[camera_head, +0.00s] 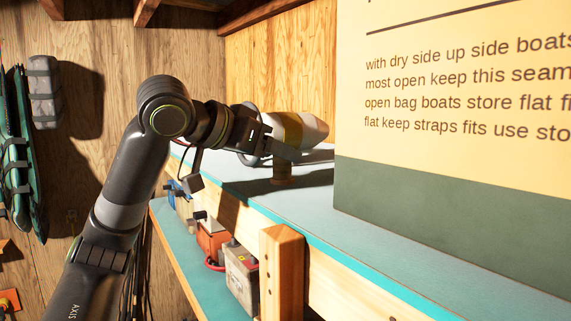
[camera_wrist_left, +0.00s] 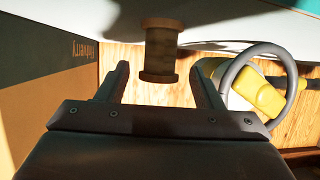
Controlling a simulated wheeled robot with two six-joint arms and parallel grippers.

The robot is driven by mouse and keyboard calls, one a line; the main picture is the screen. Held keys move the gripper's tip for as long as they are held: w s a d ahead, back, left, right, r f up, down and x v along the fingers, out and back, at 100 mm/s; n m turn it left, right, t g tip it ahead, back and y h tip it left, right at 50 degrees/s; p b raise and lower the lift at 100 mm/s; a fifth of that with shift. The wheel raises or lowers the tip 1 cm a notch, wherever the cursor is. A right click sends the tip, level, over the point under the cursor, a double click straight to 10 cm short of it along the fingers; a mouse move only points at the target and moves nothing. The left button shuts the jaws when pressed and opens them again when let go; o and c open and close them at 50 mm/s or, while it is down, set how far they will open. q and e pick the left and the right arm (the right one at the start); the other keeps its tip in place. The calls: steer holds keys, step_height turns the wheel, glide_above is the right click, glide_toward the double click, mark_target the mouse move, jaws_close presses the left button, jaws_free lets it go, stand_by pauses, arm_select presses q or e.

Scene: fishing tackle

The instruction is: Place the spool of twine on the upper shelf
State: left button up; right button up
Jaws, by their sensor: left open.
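The spool of twine (camera_head: 281,174), small and tan-brown, stands upright on the upper shelf (camera_head: 305,185), which has a pale teal top. My left gripper (camera_head: 290,154) is just above and beside it in the head view. In the left wrist view, which looks upside down, the spool (camera_wrist_left: 160,48) is just past the fingertips and roughly centred across the gap. The left gripper (camera_wrist_left: 157,85) is open, with nothing between its fingers. The spool appears free of both fingers. My right gripper is not in view.
A large cream and green sign or box (camera_head: 455,110) stands on the shelf at right. A white and yellow object (camera_head: 312,128) with a grey ring (camera_wrist_left: 290,75) lies behind the gripper. Orange (camera_head: 212,240) and grey (camera_head: 241,275) boxes sit on the lower shelf, near a wooden post (camera_head: 282,275).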

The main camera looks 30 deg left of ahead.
arm_select(q)
steer(key=b+v, duration=0.2)
steer(key=v, duration=0.5)
steer(key=shift+s+a, duration=0.1)
steer(key=shift+s+a+r, duration=0.1)
steer(key=shift+s+r, duration=0.15)
steer(key=shift+s, duration=0.3)
